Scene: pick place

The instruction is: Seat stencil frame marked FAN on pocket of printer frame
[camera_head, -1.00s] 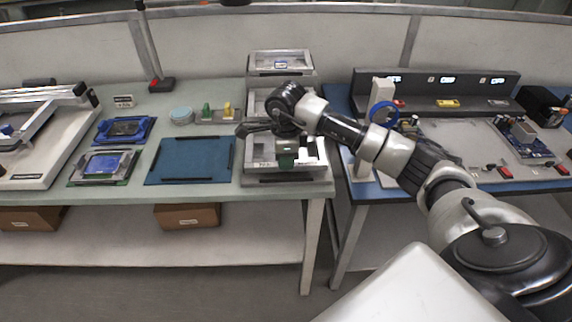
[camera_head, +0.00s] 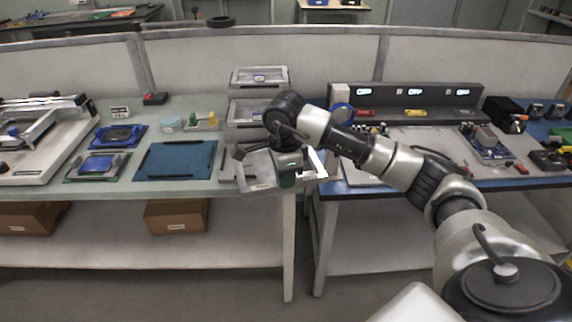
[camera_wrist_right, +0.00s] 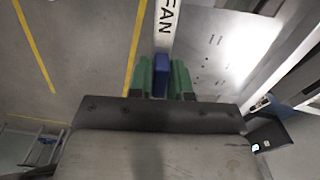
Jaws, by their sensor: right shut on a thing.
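My right gripper (camera_head: 288,178) is shut on the stencil frame marked FAN (camera_head: 262,186), at the front of the right end of the grey-green table. In the right wrist view, the green fingers (camera_wrist_right: 160,80) hold a blue grip on the white bar lettered FAN (camera_wrist_right: 168,28). The frame's metal sheet (camera_wrist_right: 215,45) shows to the right of the bar, with floor to the left. My wrist hides part of the frame in the head view. The printer frame (camera_head: 40,140) stands at the table's far left; its pocket cannot be made out clearly. My left gripper is not in view.
Other framed trays (camera_head: 260,78) stand behind my right gripper. A blue mat (camera_head: 176,160) lies left of it, then blue fixtures (camera_head: 120,136), a round tin (camera_head: 171,124) and small green and yellow pieces (camera_head: 203,122). A second table (camera_head: 420,186) stands to the right.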

